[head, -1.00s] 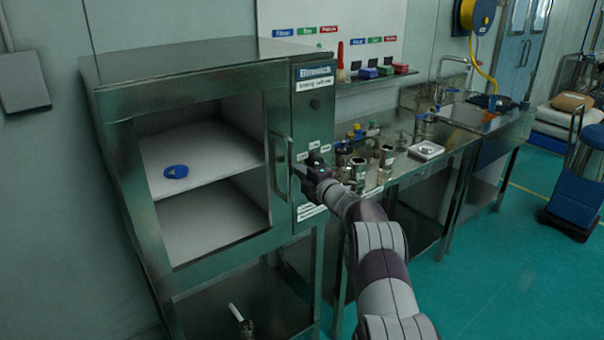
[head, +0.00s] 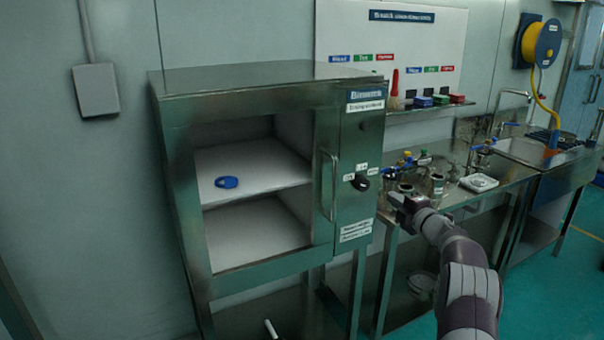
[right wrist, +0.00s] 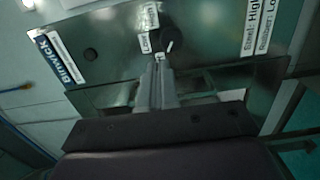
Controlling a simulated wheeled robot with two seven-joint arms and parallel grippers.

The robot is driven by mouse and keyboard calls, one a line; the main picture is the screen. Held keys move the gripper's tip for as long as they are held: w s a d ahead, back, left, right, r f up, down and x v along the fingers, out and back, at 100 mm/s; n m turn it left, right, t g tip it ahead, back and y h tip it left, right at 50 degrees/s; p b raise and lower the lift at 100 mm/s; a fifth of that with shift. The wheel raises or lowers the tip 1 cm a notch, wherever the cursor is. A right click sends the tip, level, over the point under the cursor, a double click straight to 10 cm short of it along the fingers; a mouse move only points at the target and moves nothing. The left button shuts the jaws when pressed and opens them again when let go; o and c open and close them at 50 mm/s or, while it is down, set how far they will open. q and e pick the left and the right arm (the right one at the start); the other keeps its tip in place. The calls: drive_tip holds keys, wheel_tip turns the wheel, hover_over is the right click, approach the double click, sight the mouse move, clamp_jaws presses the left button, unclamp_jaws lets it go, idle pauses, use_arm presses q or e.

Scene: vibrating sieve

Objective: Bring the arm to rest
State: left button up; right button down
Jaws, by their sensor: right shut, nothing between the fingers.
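My right gripper (head: 397,204) is shut and empty in the head view. It is in front of the steel cabinet's control panel (head: 358,215), to the lower right of the black knob (head: 361,182). In the right wrist view my closed fingers (right wrist: 158,68) point at the panel, with the knob (right wrist: 168,38) just beyond the tips; I cannot tell the exact gap. In the head view they look apart. My right arm comes in from the lower right. My left gripper is not in view.
The open cabinet (head: 270,75) has two compartments; a blue ring-like item (head: 226,182) lies on its shelf (head: 255,190). A steel bench (head: 470,200) with metal vessels, valves and a sink (head: 530,150) stands to the right, close to my arm. The floor (head: 570,265) at right is clear.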

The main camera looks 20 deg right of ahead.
drive_tip(key=s+d+f+m+g+h, duration=0.1)
drive_tip(key=d+f+m+g+h, duration=0.1)
drive_tip(key=d+f+m+h, duration=0.35)
drive_tip(key=s+a+f+m+g+p, duration=0.1)
drive_tip(key=s+a+f+m+g, duration=0.45)
drive_tip(key=s+f+m, duration=0.3)
drive_tip(key=s+a+f+m+g+y+p, duration=0.2)
drive_tip(key=s+a+m+g, duration=0.45)
drive_tip(key=s+a, duration=1.05)
drive_tip(key=s+a+r+n+g+y+p, duration=0.1)
drive_tip(key=s+a+r, duration=0.2)
drive_tip(key=s+a, duration=0.3)
drive_tip(key=s+a+r+g+y+p, duration=0.1)
drive_tip(key=s+a+r+p, duration=0.1)
drive_tip(key=s+a+r, duration=0.2)
drive_tip(key=s+a, duration=0.3)
drive_tip(key=a, duration=0.2)
drive_tip(key=shift+a+n+g, duration=0.15)
drive_tip(key=shift+n+g, duration=0.15)
drive_tip(key=shift+n, duration=0.05)
drive_tip(key=shift+f, duration=0.1)
drive_tip(key=shift+s, duration=0.1)
